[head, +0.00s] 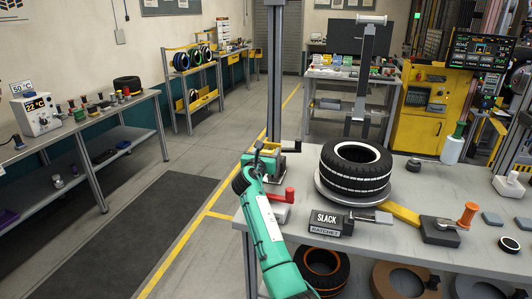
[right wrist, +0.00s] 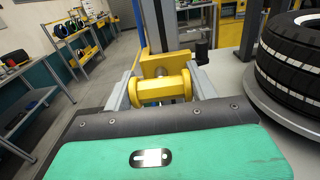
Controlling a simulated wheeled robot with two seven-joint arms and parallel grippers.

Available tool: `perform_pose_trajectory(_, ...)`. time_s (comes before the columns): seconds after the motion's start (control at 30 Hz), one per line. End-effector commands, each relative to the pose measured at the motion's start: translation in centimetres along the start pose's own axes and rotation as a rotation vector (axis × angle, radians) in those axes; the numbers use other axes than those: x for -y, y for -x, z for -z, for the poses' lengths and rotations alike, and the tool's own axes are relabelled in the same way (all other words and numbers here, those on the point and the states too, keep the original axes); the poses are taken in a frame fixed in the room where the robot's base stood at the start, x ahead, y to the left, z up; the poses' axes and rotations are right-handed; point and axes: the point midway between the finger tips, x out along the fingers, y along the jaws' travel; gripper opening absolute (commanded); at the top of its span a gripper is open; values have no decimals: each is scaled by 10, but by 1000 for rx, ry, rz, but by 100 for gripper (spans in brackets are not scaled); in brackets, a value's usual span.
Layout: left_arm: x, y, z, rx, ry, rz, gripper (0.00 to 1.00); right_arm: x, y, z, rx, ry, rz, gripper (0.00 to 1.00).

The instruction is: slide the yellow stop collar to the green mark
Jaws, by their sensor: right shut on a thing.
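My right gripper (head: 262,152) is at the foot of the grey upright post (head: 276,75), at the bench's left edge. In the right wrist view its two grey fingers (right wrist: 162,88) are shut on a yellow rounded part (right wrist: 160,90), which looks like the stop collar. This part joins a yellow block (right wrist: 160,63) on the post behind it. In the head view the gripper mostly hides the collar; some yellow (head: 284,168) shows beside it. I cannot make out the green mark in either view. My left gripper is not in view.
Black-and-white tyres (head: 356,167) lie on a round plate right of the post. A black handle (head: 291,149) sticks out from the post. A red-handled part (head: 283,195) and a "SLACK RATCHET" block (head: 330,223) stand near the bench's front edge. Floor left of the bench is clear.

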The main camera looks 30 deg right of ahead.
Motion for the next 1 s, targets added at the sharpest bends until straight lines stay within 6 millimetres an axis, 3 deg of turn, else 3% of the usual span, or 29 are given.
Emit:
perform_pose_trajectory(0.13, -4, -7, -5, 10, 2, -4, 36, 0, 0, 21, -2, 5, 1, 17)
perform_pose_trajectory(0.3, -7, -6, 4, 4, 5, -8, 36, 0, 0, 45, -2, 4, 0, 17)
perform_pose_trajectory(0.5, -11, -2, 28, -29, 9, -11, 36, 0, 0, 47, -2, 1, 0, 17)
perform_pose_trajectory(0.63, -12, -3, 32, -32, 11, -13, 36, 0, 0, 46, -2, 1, 0, 17)
perform_pose_trajectory(0.67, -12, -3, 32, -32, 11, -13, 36, 0, 0, 46, -2, 1, 0, 64)
perform_pose_trajectory(0.73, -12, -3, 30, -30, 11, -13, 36, 0, 0, 46, -2, 1, 0, 78)
perform_pose_trajectory(1.0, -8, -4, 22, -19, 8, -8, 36, 0, 0, 46, -1, 1, 0, 80)
